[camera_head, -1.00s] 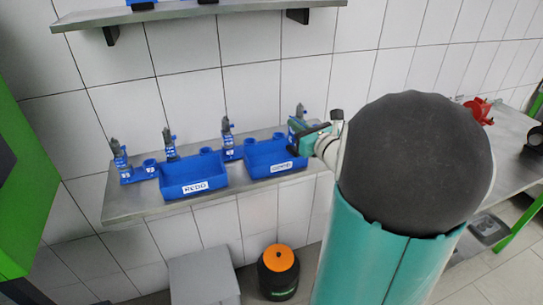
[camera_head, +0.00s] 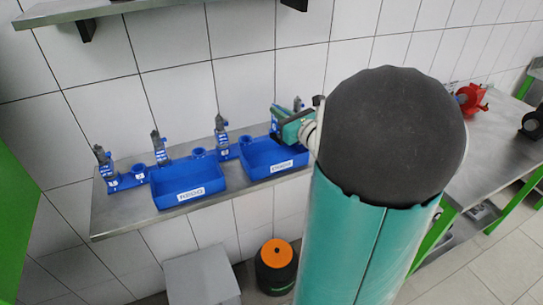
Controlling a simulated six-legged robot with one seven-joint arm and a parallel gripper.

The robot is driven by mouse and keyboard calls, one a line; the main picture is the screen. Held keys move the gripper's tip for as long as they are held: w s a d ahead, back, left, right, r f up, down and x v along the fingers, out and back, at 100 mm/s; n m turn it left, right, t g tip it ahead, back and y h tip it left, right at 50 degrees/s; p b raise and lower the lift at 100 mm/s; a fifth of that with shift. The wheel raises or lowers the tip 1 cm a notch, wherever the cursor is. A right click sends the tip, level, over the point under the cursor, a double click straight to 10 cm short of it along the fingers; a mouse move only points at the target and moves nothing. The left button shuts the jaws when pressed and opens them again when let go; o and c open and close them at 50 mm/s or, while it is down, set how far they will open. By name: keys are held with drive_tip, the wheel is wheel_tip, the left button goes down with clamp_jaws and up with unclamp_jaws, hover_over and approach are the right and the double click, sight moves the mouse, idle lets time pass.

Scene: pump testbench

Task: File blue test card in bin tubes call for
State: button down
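Two blue bins stand side by side on a metal shelf. The right bin (camera_head: 272,157) has a white label too small to read surely. Several blue stands with grey upright parts, such as the left stand (camera_head: 104,165), line the shelf behind the bins; any tube contents are too small to tell. My gripper (camera_head: 283,122) is small and partly hidden, above the back of the right bin; whether its fingers are open or hold anything cannot be seen. I cannot make out a blue test card.
The metal shelf (camera_head: 125,213) is fixed to a white tiled wall. Below are a grey box (camera_head: 201,275) and a black container with an orange lid (camera_head: 276,254). A metal bench with a red part (camera_head: 470,97) stands at right. My arm hides the middle.

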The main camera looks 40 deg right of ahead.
wheel_tip(320, 180, down, 4)
drive_tip(key=shift+s, duration=0.15)
drive_tip(key=shift+s+f, duration=0.15)
drive_tip(key=shift+f, duration=0.5)
drive_tip(key=c, duration=1.6)
unclamp_jaws()
drive_tip(key=s, duration=1.3)
drive_tip(key=shift+s+a, duration=0.3)
